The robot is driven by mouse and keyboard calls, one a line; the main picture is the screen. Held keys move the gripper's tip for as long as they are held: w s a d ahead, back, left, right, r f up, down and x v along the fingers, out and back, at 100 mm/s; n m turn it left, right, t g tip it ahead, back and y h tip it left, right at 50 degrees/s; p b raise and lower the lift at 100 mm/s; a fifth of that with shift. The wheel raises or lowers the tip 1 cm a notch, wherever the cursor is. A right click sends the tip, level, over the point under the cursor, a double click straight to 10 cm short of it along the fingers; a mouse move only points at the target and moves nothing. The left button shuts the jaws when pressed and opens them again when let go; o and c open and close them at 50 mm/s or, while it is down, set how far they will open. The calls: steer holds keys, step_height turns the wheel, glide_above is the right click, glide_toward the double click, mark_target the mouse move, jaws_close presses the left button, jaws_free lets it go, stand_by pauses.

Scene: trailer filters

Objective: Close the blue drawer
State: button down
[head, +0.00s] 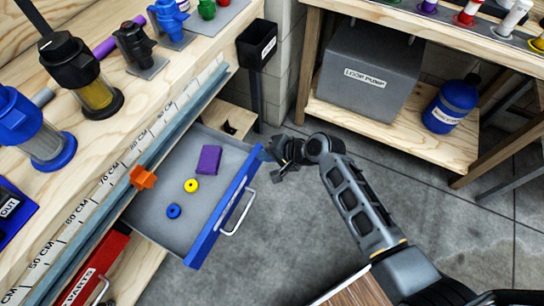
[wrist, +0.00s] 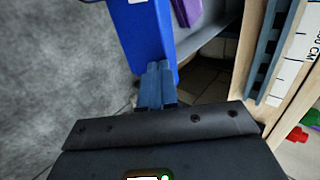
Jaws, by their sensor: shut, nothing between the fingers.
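The blue drawer (head: 212,232) stands open, pulled out from the workbench, with a blue front and a white handle (head: 238,212). Inside its grey tray lie a purple block (head: 208,160), a yellow ring (head: 191,185) and a blue ring (head: 174,211). My gripper (head: 272,155) is at the far end of the drawer front, away from the handle. In the wrist view my gripper's fingers (wrist: 158,70) are together and empty, right at the end of the blue front (wrist: 142,30). I cannot tell whether they touch it.
A red drawer (head: 95,268) sits below the bench at the left. A black bin (head: 257,45) hangs at the bench corner. A second bench with a grey box (head: 368,75) and a blue bottle (head: 452,105) stands at the right. The floor (head: 290,240) is clear.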

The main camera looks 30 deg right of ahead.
steer(key=b, duration=0.7)
glide_toward(202, 128)
steer(key=a, duration=0.3)
steer(key=w+a+f, duration=0.1)
steer(key=shift+w+a, duration=0.15)
steer(key=shift+w+a+r, duration=0.25)
steer(key=shift+w, duration=0.1)
